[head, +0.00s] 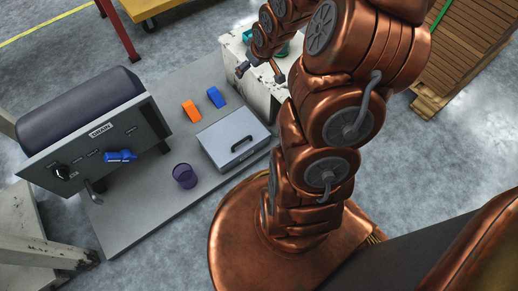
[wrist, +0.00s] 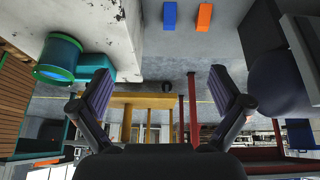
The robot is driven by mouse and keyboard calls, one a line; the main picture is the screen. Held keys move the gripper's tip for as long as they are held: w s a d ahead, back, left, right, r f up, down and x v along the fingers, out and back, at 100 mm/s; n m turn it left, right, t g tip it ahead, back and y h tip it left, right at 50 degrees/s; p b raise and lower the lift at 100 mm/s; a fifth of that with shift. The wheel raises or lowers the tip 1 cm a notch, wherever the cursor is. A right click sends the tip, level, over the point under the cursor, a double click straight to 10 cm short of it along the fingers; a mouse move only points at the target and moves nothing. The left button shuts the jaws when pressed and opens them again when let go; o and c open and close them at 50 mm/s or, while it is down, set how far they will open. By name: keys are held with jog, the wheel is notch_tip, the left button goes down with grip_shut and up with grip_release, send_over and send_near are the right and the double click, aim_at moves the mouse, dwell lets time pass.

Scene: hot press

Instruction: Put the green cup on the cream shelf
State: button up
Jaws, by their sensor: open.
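The cream shelf (head: 262,92) is a chipped, pale block at the back of the grey mat, partly hidden behind my arm. Its worn pale surface also shows at the top of the wrist view (wrist: 110,25). A round green cup (wrist: 58,57) with a blue inside appears at the upper left of the wrist view, against the pale shelf. A teal piece (head: 283,49) shows on the shelf in the head view, partly covered by my arm; I cannot tell if it is the cup. My gripper (head: 260,73) is open and empty by the shelf's left side, apart from the cup.
A press with a dark roller (head: 80,110) stands on the left of the grey mat (head: 135,218). An orange block (head: 191,110), a blue block (head: 216,97), a grey box (head: 233,140) and a purple cup (head: 185,176) stand on the mat. Wooden slats (head: 468,50) are at right.

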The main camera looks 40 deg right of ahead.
jog(key=s+a+r+g, duration=0.3)
jog(key=s+a, duration=0.4)
jog(key=s, duration=0.3)
jog(key=s+a+r+g, duration=0.3)
jog(key=s+a+r, duration=0.2)
jog(key=s, duration=0.5)
jog(key=s+a+r+g, duration=0.3)
jog(key=s+a+r, duration=0.1)
jog(key=s+a, duration=0.5)
jog(key=shift+s+a+r+y, duration=0.15)
jog(key=shift+s+r+y, duration=0.15)
jog(key=shift+s, duration=0.2)
notch_tip(320, 180, up, 39)
jog(key=w+t+p, duration=0.1)
jog(key=p, duration=3.6)
jog(key=shift+w+t, duration=0.25)
jog(key=shift+t, duration=0.15)
jog(key=shift+f, duration=0.15)
jog(key=shift+c, duration=0.3)
